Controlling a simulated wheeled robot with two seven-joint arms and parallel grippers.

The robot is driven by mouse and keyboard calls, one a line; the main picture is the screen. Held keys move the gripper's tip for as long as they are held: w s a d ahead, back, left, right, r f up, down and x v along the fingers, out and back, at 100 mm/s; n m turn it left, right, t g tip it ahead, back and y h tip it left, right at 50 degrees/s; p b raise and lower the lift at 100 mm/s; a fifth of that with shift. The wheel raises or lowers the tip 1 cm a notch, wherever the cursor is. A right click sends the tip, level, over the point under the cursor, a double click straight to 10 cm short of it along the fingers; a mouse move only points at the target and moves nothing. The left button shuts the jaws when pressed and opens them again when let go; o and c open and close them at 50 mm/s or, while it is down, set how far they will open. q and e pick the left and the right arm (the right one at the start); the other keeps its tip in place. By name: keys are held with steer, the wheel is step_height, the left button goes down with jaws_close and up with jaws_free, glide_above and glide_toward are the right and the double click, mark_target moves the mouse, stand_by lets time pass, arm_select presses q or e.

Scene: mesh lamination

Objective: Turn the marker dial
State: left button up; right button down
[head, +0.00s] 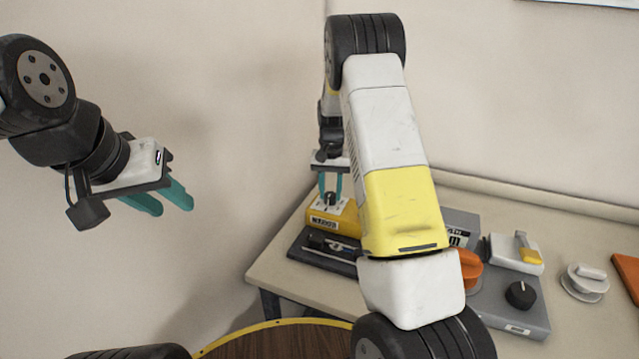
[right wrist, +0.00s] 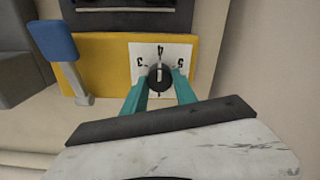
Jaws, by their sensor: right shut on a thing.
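The marker dial is a small black knob (right wrist: 159,76) with a white pointer line, on a white number plate (right wrist: 183,53) showing 3, 4 and 5. The pointer faces the 4. The plate lies on a yellow block (right wrist: 112,50), which also shows in the head view (head: 345,219). My right gripper (right wrist: 160,82) is shut on the dial, with one teal finger on each side. My left gripper (head: 172,202) hangs in the air at the left, open and empty, away from the table.
A blue-topped lever (right wrist: 60,42) stands left of the dial in the wrist view. On the table (head: 290,285) are a dark tray (head: 308,255), an orange knob (head: 470,270), a black knob (head: 519,294) and a round white piece (head: 583,284). My right arm hides the table's middle.

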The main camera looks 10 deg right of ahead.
mark_target(330, 194)
steer(key=shift+r, duration=0.1)
stand_by(0.4)
steer(key=c, duration=1)
jaws_free()
step_height(330, 194, up, 7)
steer(key=shift+f, duration=0.1)
steer(key=shift+r, duration=0.45)
